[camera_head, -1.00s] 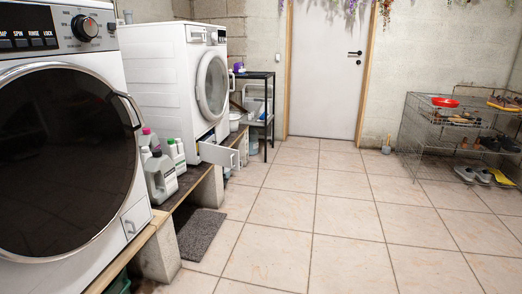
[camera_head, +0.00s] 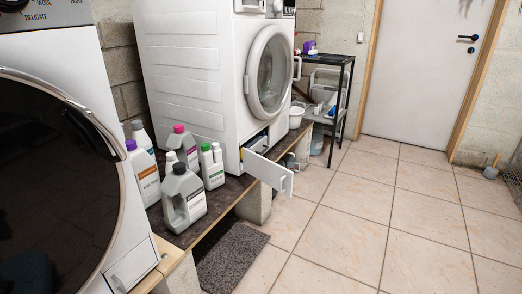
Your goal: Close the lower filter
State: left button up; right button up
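The far white washing machine (camera_head: 200,70) stands on a plank shelf raised on blocks. Low on its front, a white filter flap (camera_head: 268,172) stands open, sticking out past the shelf edge. The opening behind it (camera_head: 256,143) shows a little yellow and blue, too small to make out. The near machine (camera_head: 60,50) at the left has a small closed panel (camera_head: 133,264) at the lower right of its front. Neither of my grippers is in view.
Several detergent bottles (camera_head: 183,198) stand on the shelf (camera_head: 222,209) between the machines. A dark grey mat (camera_head: 232,257) lies on the floor beside the shelf. A black rack (camera_head: 345,88) stands beyond the far machine.

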aim_at(258, 145)
jog(key=i+l+u, duration=0.15)
jog(key=u, duration=0.8)
jog(key=i+l+u, duration=0.2)
jog(key=l, duration=0.2)
jog(key=l+u, duration=0.25)
jog(key=l, duration=0.15)
jog(key=i+l+u, duration=0.2)
jog(key=l, duration=0.25)
jog(key=l+u, duration=0.2)
jog(key=l, duration=0.2)
